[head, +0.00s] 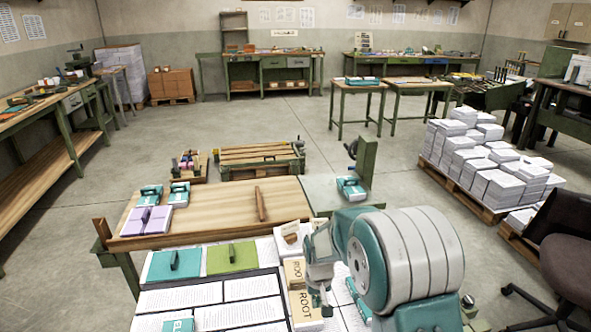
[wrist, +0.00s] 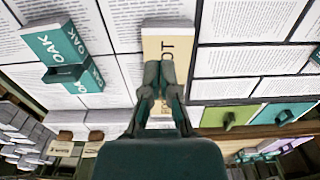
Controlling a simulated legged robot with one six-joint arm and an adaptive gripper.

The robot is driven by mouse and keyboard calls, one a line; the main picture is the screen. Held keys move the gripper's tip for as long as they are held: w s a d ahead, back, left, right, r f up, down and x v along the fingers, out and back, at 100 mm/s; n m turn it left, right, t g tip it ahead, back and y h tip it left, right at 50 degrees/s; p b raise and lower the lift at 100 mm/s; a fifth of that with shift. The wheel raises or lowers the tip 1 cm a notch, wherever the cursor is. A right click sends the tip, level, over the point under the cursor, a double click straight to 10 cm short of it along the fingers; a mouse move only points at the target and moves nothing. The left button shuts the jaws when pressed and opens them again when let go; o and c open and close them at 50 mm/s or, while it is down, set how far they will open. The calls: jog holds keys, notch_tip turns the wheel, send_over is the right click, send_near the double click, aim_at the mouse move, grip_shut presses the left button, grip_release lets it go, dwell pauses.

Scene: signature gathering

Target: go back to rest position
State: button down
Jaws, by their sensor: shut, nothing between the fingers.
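My gripper (head: 322,304) is at the front of the work table, below the large teal and grey arm joints. In the wrist view my gripper (wrist: 160,66) has its two dark fingers together, with nothing between them. They are over a beige block lettered ROOT (wrist: 167,40), partly hiding it. Whether the fingertips touch it I cannot tell. In the head view the beige ROOT block (head: 303,301) is just left of my gripper. A teal block lettered OAK (wrist: 62,52) lies on the printed sheets to the left in the wrist view.
Printed sheets (head: 180,297) cover the near table. Green (head: 232,257) and teal (head: 174,264) handled plates lie at its far edge. Beyond is a wooden board (head: 225,208) with purple and teal stacks. A pallet of paper (head: 485,160) and a chair (head: 570,250) stand right. Open floor lies left.

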jog(key=s+d+r+t, duration=0.1)
jog(key=s+d+r, duration=0.15)
jog(key=r, duration=0.35)
jog(key=s+d+r+m+t, duration=0.1)
jog(key=s+r, duration=0.3)
jog(key=r, duration=0.2)
jog(key=s+d+r+t, duration=0.1)
jog(key=s+d+r, duration=0.1)
jog(key=s+r, duration=0.3)
jog(key=s+d+r+t, duration=0.1)
jog(key=s+d+r, duration=0.1)
jog(key=s, duration=0.5)
jog(key=s+d+r+m+t, duration=0.1)
jog(key=s+r, duration=0.4)
jog(key=s, duration=0.3)
jog(key=shift+d, duration=0.4)
jog(key=shift+s+r, duration=0.1)
